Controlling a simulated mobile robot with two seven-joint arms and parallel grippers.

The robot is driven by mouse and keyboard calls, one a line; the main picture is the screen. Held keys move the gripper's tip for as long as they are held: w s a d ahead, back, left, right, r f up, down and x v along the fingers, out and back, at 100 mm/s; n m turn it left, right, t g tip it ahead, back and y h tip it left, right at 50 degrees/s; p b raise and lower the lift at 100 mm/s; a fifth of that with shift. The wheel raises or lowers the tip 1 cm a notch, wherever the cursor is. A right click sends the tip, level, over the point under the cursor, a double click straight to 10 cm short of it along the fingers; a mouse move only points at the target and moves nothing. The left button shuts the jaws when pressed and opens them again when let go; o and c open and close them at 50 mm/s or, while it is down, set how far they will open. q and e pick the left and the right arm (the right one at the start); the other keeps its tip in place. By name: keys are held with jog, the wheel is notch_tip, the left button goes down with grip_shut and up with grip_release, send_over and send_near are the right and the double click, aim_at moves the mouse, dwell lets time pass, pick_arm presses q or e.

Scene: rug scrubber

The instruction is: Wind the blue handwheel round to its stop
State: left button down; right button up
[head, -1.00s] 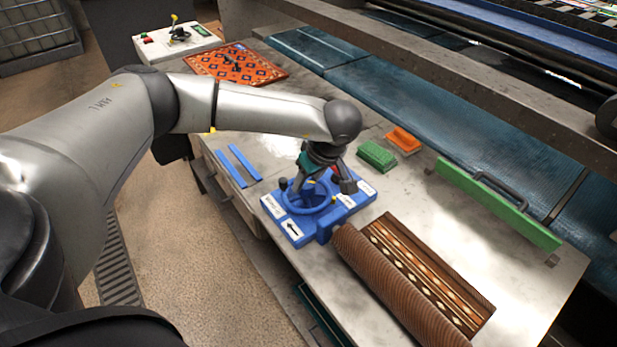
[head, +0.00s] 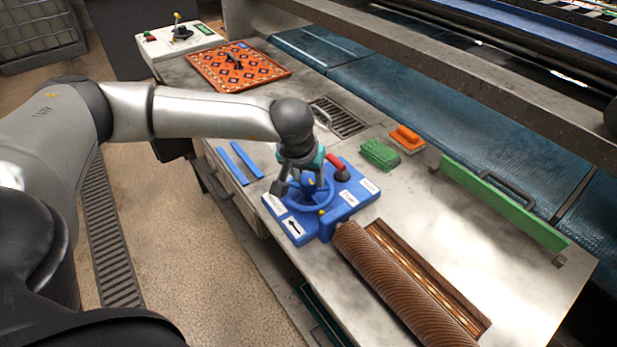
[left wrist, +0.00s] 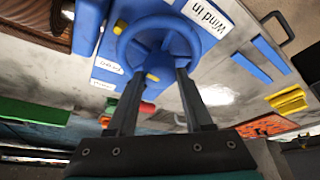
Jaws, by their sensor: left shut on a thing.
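The blue handwheel (head: 318,204) sits on a blue base (head: 337,212) with white labels, one bearing a black arrow. My left gripper (head: 296,187) is down at the wheel's left part, its fingers shut on the handwheel; which part they hold is hard to see. In the left wrist view the wheel's round rim (left wrist: 123,44) lies ahead of my left gripper (left wrist: 160,73), with a "Wind In" label beside it. A brown ribbed rug roll (head: 395,285) lies beside the base, with a narrow strip of patterned rug at its right. My right gripper is out of view.
A red-handled lever (head: 336,161) stands on the base behind the wheel. Green (head: 380,154) and orange (head: 407,138) brushes, a green bar with a handle (head: 500,200), two blue strips (head: 238,160) and an orange patterned rug (head: 237,66) lie around.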

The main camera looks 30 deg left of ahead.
pick_arm(q)
jog(key=shift+a+m+h, duration=0.1)
jog(key=shift+m+h, duration=0.8)
jog(key=shift+m, duration=1.2)
jog(key=shift+c, duration=1.5)
grip_release()
jog(key=v, duration=1.5)
jog(key=shift+p, duration=0.35)
jog(key=shift+s, duration=0.1)
